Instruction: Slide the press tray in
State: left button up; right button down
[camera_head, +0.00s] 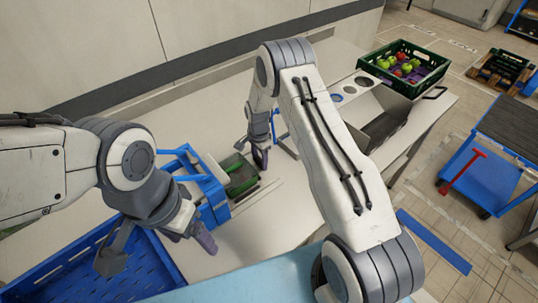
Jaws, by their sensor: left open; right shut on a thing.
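The blue press (212,193) stands on the pale counter left of centre. The dark green press tray (239,172) lies low at its right side, between pale rails, partly outside the frame. My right gripper (256,153) is at the tray's far right end and is shut on it; the exact contact is small and partly hidden by the fingers. My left gripper (160,250) is open and empty, fingers spread, in front of the press and over the edge of a blue crate.
The blue crate (165,262) is at the lower left. A green crate (440,72) with red and green fruit stands at the far right of the counter (270,215), near a metal chute (384,122). A blue cart (480,180) is on the floor at right.

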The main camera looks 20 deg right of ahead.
aim_at(244, 164)
jog(key=s+a, duration=0.1)
jog(key=a, duration=0.1)
jog(key=s+a, duration=0.1)
jog(key=a, duration=0.3)
jog(key=shift+s+a+f+b, duration=0.1)
jog(key=shift+s+a+b, duration=0.15)
jog(key=shift+s+b, duration=0.15)
jog(key=shift+c, duration=1.2)
grip_release()
jog(key=shift+w+r, duration=0.15)
jog(key=shift+r, duration=0.2)
notch_tip(244, 164, up, 10)
jog(key=b, duration=0.3)
